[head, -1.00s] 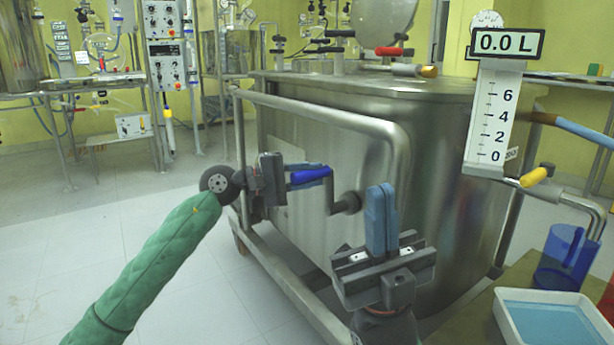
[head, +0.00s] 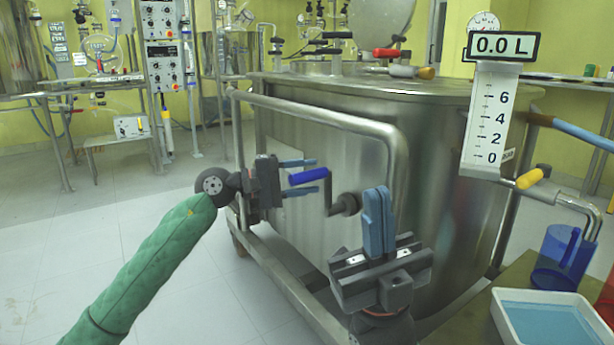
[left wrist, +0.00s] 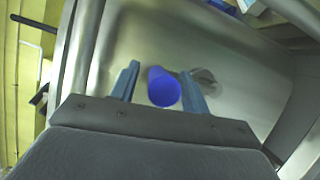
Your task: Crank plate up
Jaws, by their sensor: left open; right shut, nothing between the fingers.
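The crank on the steel tank's side has a blue handle (head: 308,176) and a dark arm running down to a hub (head: 345,204). The handle is at the upper end of the crank arm. My left gripper (head: 300,176) is open, its blue fingers apart above and below the handle's free end in the head view. My right gripper (head: 376,222) is shut and empty, pointing up in front of the tank, right of the crank. I cannot make out a plate.
The steel tank (head: 440,150) has a pipe rail (head: 320,118) around its front. A gauge (head: 490,125) reads 0.0 L. A blue jug (head: 556,265) and a white tray (head: 550,335) of blue liquid stand at lower right. Floor at left is clear.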

